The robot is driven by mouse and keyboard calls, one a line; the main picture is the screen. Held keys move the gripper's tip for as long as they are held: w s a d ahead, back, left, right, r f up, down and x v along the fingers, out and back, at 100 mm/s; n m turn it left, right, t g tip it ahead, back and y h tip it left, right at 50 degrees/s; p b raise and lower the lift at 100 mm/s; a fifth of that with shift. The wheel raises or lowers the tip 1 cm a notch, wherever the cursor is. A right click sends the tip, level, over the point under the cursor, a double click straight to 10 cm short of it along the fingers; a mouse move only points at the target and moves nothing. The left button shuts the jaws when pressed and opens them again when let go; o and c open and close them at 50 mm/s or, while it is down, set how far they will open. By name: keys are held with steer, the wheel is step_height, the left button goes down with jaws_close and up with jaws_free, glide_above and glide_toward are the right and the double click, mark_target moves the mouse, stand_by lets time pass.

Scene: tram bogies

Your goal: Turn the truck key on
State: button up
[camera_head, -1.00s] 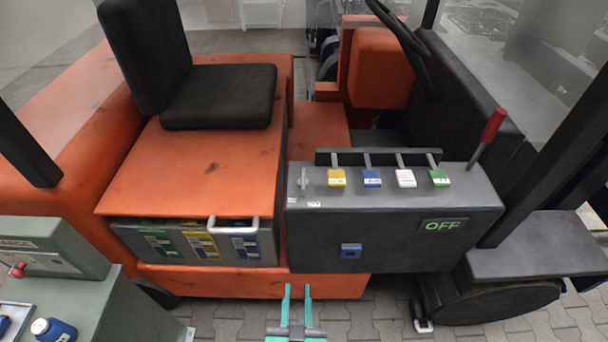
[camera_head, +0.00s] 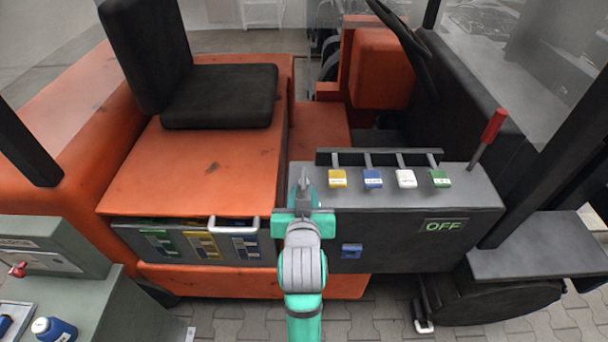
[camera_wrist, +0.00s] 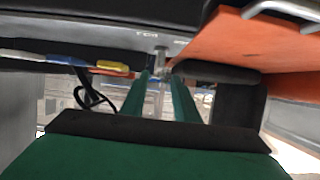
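The grey truck key (camera_head: 304,177) stands at the left end of the dark control console (camera_head: 400,232), partly hidden by my gripper in the head view. The console's display (camera_head: 443,226) reads OFF in green. My green gripper (camera_head: 304,190) is at the console's left end, right at the key. In the wrist view, the key (camera_wrist: 161,66) shows as a thin grey upright piece between the two green fingers of my gripper (camera_wrist: 163,82). The fingers look apart, with a gap around the key; I cannot tell whether either one touches it.
Yellow (camera_head: 337,178), blue (camera_head: 373,178), white (camera_head: 406,178) and green (camera_head: 440,178) levers line the console right of the key. A red-handled lever (camera_head: 492,126) rises at its right end. A black seat (camera_head: 220,95) is at the left. A grey cabinet (camera_head: 95,300) stands front left.

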mark_target(304, 178)
steer(key=shift+w, duration=0.45)
steer(key=x, duration=0.9)
steer(key=shift+w+f, duration=0.15)
steer(key=shift+w, duration=0.25)
jaws_close()
